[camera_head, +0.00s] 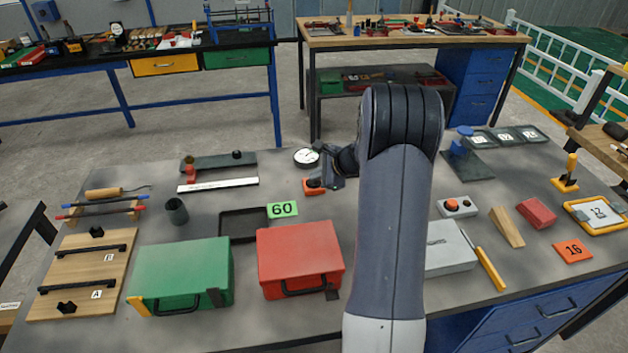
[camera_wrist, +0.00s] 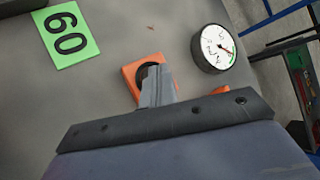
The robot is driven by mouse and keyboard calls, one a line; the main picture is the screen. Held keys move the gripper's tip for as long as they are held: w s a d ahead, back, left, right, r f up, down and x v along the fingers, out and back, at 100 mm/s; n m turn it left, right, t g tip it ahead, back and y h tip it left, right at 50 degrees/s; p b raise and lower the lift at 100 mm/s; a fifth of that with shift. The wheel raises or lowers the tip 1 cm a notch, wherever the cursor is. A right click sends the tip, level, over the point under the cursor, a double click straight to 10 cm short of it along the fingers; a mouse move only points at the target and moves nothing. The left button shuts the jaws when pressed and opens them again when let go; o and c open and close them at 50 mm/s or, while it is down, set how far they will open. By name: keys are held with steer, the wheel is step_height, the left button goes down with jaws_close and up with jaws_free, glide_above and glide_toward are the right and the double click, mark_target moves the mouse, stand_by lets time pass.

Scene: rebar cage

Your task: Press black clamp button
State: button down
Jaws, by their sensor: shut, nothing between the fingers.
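A small orange block (camera_head: 313,191) lies on the grey bench, beside the white dial gauge (camera_head: 306,157). In the wrist view the orange block (camera_wrist: 130,75) has a round black part (camera_wrist: 149,69) on top, half hidden by my fingers. My gripper (camera_head: 325,181) points down at this block with its fingers together and empty. In the wrist view my gripper's fingertips (camera_wrist: 155,77) overlap the black part; I cannot tell whether they touch it. A dark bar fixture (camera_head: 218,163) farther left carries a black knob (camera_head: 237,154) and a red piece (camera_head: 190,162).
The green "60" card (camera_head: 283,210) and black tray (camera_head: 237,224) lie left of the gripper. The red case (camera_head: 298,252) and green case (camera_head: 182,270) stand nearer. The grey box (camera_head: 448,250) and red-button box (camera_head: 457,206) are to the right.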

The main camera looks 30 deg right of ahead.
mark_target(317, 183)
steer(key=shift+f, duration=0.1)
stand_by(0.3)
steer(key=shift+r, duration=0.4)
step_height(317, 183, up, 6)
steer(key=p, duration=0.5)
steer(key=shift+r, duration=0.1)
stand_by(0.7)
